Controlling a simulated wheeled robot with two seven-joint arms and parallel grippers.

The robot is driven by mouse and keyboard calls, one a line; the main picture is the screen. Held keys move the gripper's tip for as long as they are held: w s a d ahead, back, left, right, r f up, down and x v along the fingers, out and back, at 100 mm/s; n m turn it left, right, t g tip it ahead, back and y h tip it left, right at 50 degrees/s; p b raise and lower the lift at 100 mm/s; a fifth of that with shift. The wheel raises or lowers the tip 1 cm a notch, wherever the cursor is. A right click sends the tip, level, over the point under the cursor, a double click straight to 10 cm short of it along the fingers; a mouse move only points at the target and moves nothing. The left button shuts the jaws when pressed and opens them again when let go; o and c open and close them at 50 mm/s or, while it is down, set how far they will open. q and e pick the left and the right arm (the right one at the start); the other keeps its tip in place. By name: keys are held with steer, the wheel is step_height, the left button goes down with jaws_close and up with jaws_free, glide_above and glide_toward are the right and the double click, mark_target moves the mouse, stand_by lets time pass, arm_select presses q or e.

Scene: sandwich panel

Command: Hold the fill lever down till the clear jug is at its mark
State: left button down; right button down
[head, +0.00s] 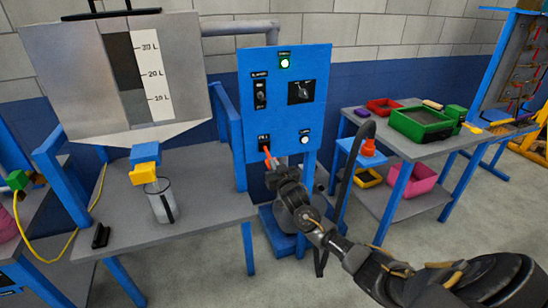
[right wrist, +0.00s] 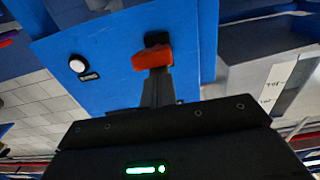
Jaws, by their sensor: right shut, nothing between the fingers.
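The fill lever (head: 268,155) is a small orange-red handle low on the blue control panel (head: 258,121). In the right wrist view the lever (right wrist: 152,58) sticks out from a dark slot. My right gripper (head: 271,168) is shut and empty, its tips right at the lever; in the right wrist view the tips (right wrist: 158,78) overlap the lever's edge, and I cannot tell whether they press on it. The clear jug (head: 158,205), with a dark handle, stands upright on the grey table below a yellow spout (head: 145,173). Its mark and level are too small to read. My left gripper is out of view.
A grey hopper (head: 185,60) with a litre scale (head: 152,75) hangs above the jug. The panel has a lit green lamp (head: 284,63), knobs and a white button (head: 305,138). A black object (head: 101,236) lies at the table's front. Coloured bins stand on the right table (head: 440,150).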

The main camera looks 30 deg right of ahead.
stand_by(0.3)
steer(key=s+a+r+p, duration=0.2)
steer(key=s+r, duration=0.2)
steer(key=s, duration=0.6)
steer(key=shift+s+a, duration=0.2)
steer(key=shift+s, duration=0.15)
stand_by(1.3)
